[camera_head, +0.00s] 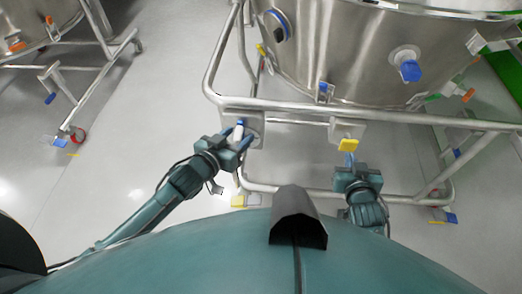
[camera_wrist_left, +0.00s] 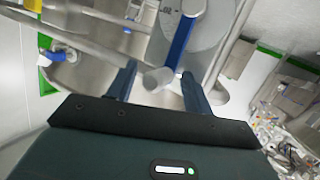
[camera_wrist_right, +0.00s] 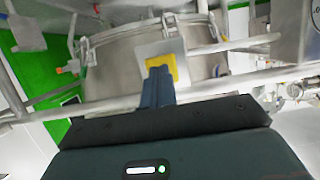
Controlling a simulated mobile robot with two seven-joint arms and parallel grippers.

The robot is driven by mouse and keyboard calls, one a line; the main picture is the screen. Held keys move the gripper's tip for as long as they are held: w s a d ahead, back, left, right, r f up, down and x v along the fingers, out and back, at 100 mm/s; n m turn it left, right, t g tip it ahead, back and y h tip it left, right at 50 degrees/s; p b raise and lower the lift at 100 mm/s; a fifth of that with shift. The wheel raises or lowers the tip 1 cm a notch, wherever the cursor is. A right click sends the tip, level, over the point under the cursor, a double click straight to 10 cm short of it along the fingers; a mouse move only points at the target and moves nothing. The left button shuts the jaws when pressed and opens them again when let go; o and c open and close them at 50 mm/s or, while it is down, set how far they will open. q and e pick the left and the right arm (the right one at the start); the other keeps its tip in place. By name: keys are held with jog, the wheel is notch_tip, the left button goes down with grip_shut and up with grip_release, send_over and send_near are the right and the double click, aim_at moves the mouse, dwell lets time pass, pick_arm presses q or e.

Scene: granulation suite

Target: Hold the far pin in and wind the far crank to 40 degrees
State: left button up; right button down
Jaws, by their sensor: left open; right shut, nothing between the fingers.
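The crank has a blue arm (camera_wrist_left: 182,42) and a pale cylindrical knob (camera_wrist_left: 157,79), mounted on a round grey housing (camera_wrist_left: 203,45). In the head view the blue crank (camera_head: 240,127) is on the tank frame, left of centre. My left gripper (camera_head: 239,142) is open, its fingers on either side of the knob without visibly closing on it. A yellow pin (camera_head: 348,145) sits on a small grey plate on the frame's near rail. My right gripper (camera_head: 351,158) is shut and empty, its fingertips at the yellow pin (camera_wrist_right: 162,68); contact cannot be told.
A steel tank (camera_head: 340,60) stands behind the tubular frame rail (camera_head: 290,105). A lower rail (camera_head: 300,192) runs close to my grippers. A yellow pedal-like part (camera_head: 246,201) is low at the frame's left corner. Clear floor (camera_head: 130,150) lies to the left.

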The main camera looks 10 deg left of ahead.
aim_at(349, 147)
jog(key=shift+w, duration=1.9)
pick_arm(q)
jog(key=c, duration=0.9)
jog(key=shift+o, duration=0.2)
